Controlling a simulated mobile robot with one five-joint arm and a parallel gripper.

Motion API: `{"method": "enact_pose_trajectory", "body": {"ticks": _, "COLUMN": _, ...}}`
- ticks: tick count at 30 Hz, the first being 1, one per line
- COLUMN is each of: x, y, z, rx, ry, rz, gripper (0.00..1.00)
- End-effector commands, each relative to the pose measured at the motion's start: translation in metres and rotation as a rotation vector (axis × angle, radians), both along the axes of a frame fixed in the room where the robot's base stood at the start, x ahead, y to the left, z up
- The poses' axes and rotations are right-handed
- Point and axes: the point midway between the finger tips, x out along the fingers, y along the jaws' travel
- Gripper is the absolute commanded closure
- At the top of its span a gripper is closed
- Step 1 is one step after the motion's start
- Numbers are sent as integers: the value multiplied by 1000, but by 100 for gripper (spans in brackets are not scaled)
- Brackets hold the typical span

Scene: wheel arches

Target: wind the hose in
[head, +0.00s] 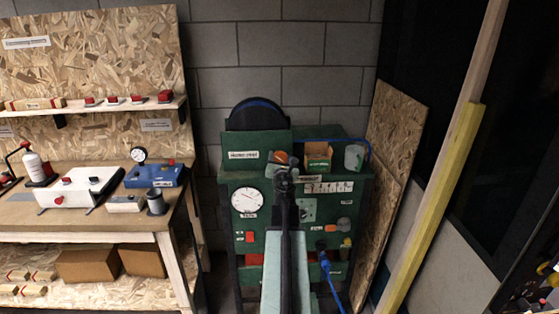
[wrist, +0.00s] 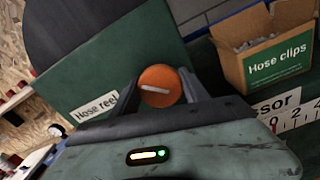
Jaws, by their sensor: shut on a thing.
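The hose reel is a dark drum with a blue band at its rim (head: 255,106), behind a green panel labelled "Hose reel" (head: 245,153). The panel also shows in the wrist view (wrist: 130,60). My gripper (head: 284,168) is in front of the panel's right end. In the wrist view my gripper (wrist: 160,92) is shut on a round orange knob (wrist: 160,84) with a pale mark across its face. The knob also shows in the head view (head: 281,157). A blue hose (head: 332,285) hangs at the front of the green cabinet. The knob's mounting is hidden.
An open box of hose clips (head: 318,154) stands close right of my gripper, with a grey cup (head: 354,157) beyond it. The green cabinet (head: 330,205) carries a round dial (head: 247,199). A workbench (head: 100,215) stands left; a leaning board (head: 396,150) stands right.

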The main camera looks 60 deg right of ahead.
Motion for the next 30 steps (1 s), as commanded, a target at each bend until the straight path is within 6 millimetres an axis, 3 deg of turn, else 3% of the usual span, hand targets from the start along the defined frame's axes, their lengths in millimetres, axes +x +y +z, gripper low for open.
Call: {"method": "enact_pose_trajectory", "body": {"ticks": 30, "x": -3, "y": -4, "z": 0, "rx": 459, "ry": -642, "rz": -4, "gripper": 87}}
